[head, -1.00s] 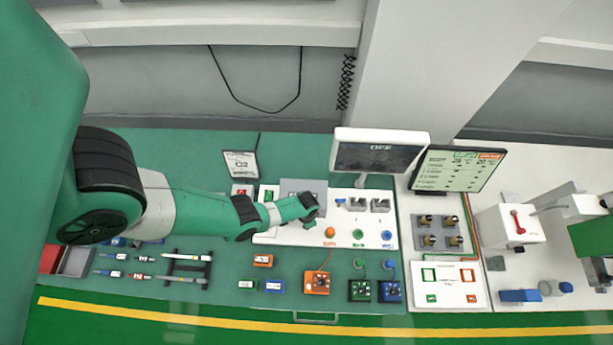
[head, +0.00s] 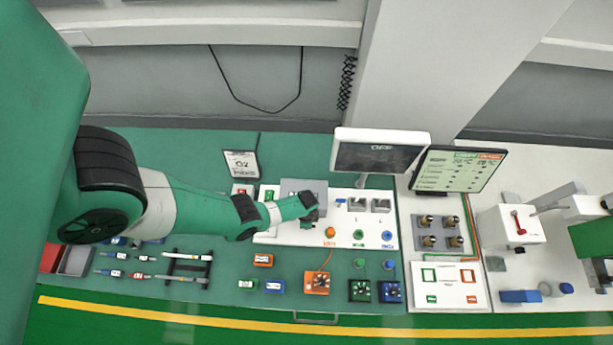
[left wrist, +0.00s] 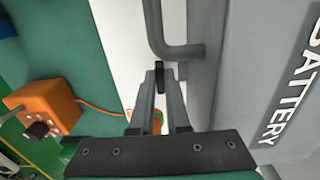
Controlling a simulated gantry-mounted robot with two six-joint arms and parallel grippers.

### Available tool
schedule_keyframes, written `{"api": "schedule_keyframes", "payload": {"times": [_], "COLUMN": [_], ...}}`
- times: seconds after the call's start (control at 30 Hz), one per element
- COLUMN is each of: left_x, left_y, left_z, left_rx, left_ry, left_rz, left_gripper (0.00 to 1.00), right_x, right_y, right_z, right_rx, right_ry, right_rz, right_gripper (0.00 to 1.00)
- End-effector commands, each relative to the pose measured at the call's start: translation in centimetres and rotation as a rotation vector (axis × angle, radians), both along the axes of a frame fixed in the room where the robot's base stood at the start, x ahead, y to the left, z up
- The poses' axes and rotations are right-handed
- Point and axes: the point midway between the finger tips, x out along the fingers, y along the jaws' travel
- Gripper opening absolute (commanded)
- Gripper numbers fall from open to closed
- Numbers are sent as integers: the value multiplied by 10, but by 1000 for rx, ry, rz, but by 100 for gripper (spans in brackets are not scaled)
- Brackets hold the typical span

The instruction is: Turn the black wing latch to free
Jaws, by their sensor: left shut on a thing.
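The black wing latch (left wrist: 160,78) shows in the left wrist view as a small dark upright piece between my left fingertips, next to the grey battery box (left wrist: 245,75) lettered BATTERY. My left gripper (left wrist: 160,82) is shut on the latch, and the fingers hide part of it. In the head view my left gripper (head: 312,216) is at the front of the grey box (head: 290,186) on the white panel (head: 290,238). The latch is too small and covered to make out there. My right gripper is not in view.
A grey bent handle (left wrist: 172,48) stands just beyond the fingertips. An orange box (left wrist: 42,108) with a black knob and cable lies to the left. A monitor (head: 380,152) stands right of my arm. Pens and small coloured boxes lie on the green worktop.

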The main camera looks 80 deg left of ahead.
Motion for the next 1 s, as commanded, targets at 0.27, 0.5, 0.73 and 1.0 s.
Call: {"api": "schedule_keyframes", "payload": {"times": [0.27, 0.5, 0.73, 1.0], "left_x": [0, 0, 0, 1], "left_y": [0, 0, 0, -1], "left_z": [0, 0, 0, 30], "left_rx": [1, 0, 0, 0], "left_ry": [1, 0, 0, 0], "left_rz": [-3, -2, -1, -4], "left_gripper": [0, 44, 44, 44], "right_x": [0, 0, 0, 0], "right_y": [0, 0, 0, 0], "right_z": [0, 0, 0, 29], "right_rx": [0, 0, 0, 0], "right_ry": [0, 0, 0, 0], "right_rz": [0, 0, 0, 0], "right_gripper": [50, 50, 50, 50]}}
